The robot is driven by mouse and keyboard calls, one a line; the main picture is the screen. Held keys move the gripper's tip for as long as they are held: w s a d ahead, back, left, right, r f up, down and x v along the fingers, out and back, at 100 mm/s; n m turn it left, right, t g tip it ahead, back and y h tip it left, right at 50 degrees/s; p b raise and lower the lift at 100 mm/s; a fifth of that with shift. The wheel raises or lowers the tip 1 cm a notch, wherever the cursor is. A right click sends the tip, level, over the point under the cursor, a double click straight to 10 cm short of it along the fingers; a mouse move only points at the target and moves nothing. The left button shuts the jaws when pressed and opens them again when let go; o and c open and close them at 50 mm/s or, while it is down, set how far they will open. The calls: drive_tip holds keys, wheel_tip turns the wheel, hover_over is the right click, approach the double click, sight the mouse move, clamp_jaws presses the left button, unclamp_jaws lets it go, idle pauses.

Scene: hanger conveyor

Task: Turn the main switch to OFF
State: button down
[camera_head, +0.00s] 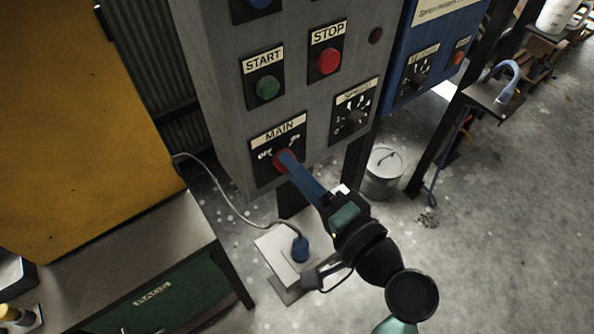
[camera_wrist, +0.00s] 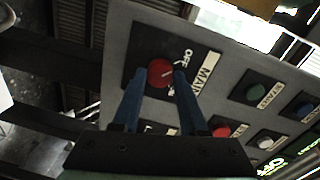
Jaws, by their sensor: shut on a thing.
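The main switch (camera_head: 281,161) is a round red knob on a black plate labelled MAIN, with OFF at the left and a second position at the upper right. It sits low on the grey control panel (camera_head: 229,60). It also shows in the wrist view (camera_wrist: 160,75), between the two fingers. My gripper (camera_head: 288,163) reaches the knob from the lower right with its blue fingers. In the wrist view my gripper (camera_wrist: 161,78) is shut on the knob, one finger on each side. The fingers hide part of the knob, so its exact setting is unclear.
Above the switch are a green START button (camera_head: 267,88), a red STOP button (camera_head: 328,60) and a speed dial (camera_head: 351,119). A blue panel (camera_head: 408,60) stands to the right. A metal bin (camera_head: 383,170) is on the floor behind. A workbench (camera_head: 130,262) is at lower left.

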drive_tip(key=shift+c, duration=2.2)
unclamp_jaws()
drive_tip(key=b+v, duration=0.1)
drive_tip(key=v, duration=1.2)
drive_tip(key=shift+b, duration=0.3)
